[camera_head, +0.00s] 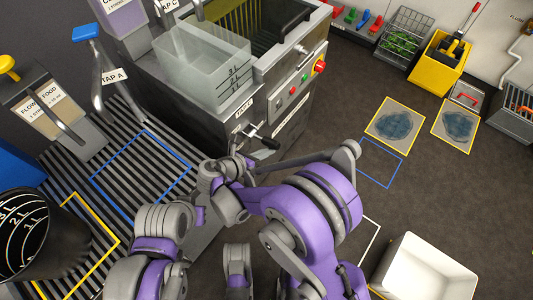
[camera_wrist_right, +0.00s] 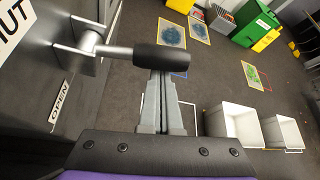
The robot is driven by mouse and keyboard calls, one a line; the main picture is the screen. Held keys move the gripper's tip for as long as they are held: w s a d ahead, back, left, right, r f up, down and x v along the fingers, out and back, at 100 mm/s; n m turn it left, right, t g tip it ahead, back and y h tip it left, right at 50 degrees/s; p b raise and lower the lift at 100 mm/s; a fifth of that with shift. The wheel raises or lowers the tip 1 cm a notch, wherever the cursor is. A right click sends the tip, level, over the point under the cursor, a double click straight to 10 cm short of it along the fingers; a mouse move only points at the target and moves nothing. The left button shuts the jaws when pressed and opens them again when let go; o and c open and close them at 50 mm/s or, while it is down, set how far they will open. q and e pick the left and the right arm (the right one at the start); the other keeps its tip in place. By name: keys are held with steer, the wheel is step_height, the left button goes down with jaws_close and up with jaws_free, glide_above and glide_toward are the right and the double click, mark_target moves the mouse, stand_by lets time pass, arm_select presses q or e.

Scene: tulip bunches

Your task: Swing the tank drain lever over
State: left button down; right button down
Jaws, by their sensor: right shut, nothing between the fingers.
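The tank drain lever (camera_head: 267,141) is on the lower front of the grey tank unit (camera_head: 262,105) in the head view. In the right wrist view, the lever (camera_wrist_right: 160,58) has a black grip on a metal shaft and points right from its pivot. An OPEN label (camera_wrist_right: 58,107) is below the pivot, and a partly cut-off label ending in "UT" (camera_wrist_right: 12,22) is at upper left. My right gripper (camera_head: 244,156) is beside the lever. Its fingers (camera_wrist_right: 161,100) are shut and empty; the grip hides their tips, so contact is unclear. My left gripper cannot be made out.
A clear measuring container (camera_head: 200,62) stands on the tank unit. A slatted grate (camera_head: 95,165) and a black bucket (camera_head: 25,235) are at left. A white bin (camera_head: 425,268) stands at lower right. A yellow mop bucket (camera_head: 440,62) is at the back. Dark floor right of the tank is mostly clear.

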steer(key=shift+w+a+r+n, duration=0.1)
steer(key=shift+r+n, duration=0.3)
steer(key=shift+r, duration=0.55)
